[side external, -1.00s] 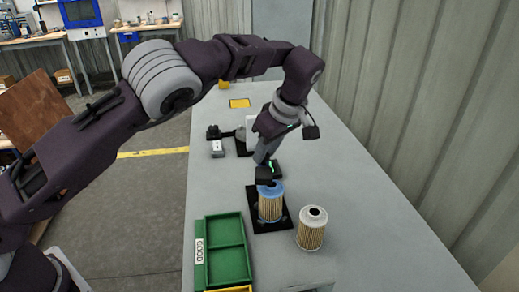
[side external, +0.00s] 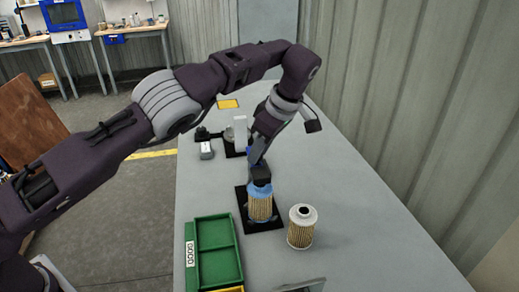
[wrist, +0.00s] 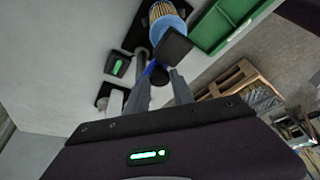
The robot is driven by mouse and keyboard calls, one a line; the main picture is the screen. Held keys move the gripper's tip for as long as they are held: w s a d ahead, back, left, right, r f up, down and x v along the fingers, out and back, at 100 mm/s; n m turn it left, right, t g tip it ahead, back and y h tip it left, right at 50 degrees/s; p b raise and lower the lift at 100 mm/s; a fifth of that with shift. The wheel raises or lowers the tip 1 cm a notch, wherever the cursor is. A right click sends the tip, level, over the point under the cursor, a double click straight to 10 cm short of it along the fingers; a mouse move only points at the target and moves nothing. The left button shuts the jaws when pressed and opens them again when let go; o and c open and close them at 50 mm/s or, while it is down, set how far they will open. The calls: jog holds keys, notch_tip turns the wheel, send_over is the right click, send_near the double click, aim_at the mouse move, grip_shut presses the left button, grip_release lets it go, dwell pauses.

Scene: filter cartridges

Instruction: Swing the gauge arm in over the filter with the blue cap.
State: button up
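The filter with the blue cap (side external: 260,208) stands upright on a black base plate (side external: 274,226). Its pleated side and blue cap also show at the top of the wrist view (wrist: 164,16). The gauge arm's black block (side external: 262,174) is over the cap; in the wrist view the block (wrist: 175,43) overlaps the cap's near edge. A blue part of the arm (wrist: 150,68) and a dark round knob (wrist: 160,77) lie nearer me. My gripper (wrist: 160,82) has its fingers on both sides of the knob and looks shut on it. Whether the block touches the cap is unclear.
A second filter with a pale cap (side external: 302,227) stands to the right. A green tray (side external: 213,219) marked GOOD lies to the left. Behind stand a small grey box (side external: 207,150) and a pale upright device (side external: 240,131). The table's right side is clear.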

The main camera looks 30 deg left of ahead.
jog(key=o, duration=0.4)
jog(key=a+m+t+h, duration=0.45)
jog(key=a+m, duration=0.55)
jog(key=m, duration=0.8)
jog(key=s+r, duration=1.1)
jog(key=r, duration=0.1)
jog(key=s+r, duration=0.2)
jog(key=s, duration=1.4)
jog(key=shift+s+d+r+t, duration=0.35)
jog(key=shift+d+t, duration=0.1)
